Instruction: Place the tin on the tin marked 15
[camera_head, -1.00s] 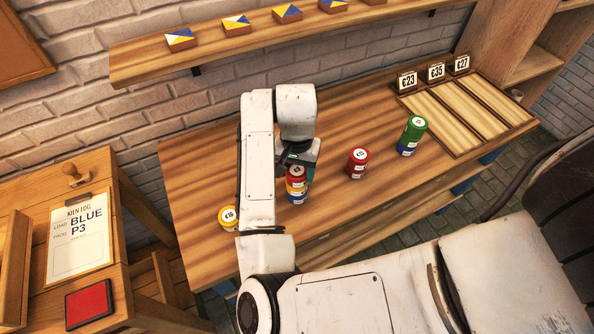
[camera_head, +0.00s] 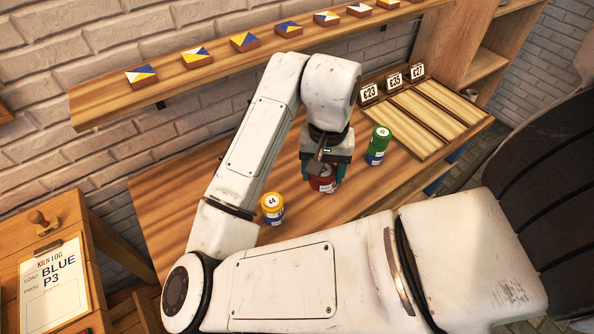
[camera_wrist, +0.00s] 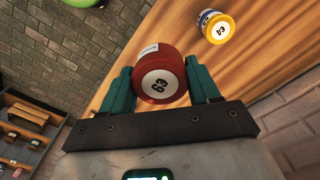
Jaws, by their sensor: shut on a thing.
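My gripper (camera_head: 323,176) is shut on a red tin (camera_head: 322,184) over the table. In the wrist view the red tin (camera_wrist: 160,77) sits between the two teal fingers (camera_wrist: 162,88), its round white label facing the camera; the marking is upside down and hard to read. Whether another red tin is beneath it, I cannot tell. A yellow tin (camera_head: 272,203) tops a blue one to the left; this stack also shows in the wrist view (camera_wrist: 216,26). No tin clearly marked 15 is visible now; my arm covers part of the left table.
A green tin (camera_head: 381,134) on a blue one (camera_head: 375,157) stands to the right of my gripper. Wooden trays (camera_head: 425,115) with price cards lie farther right. A wall shelf (camera_head: 215,72) with patterned blocks runs above. A kiln log clipboard (camera_head: 52,285) lies at the left.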

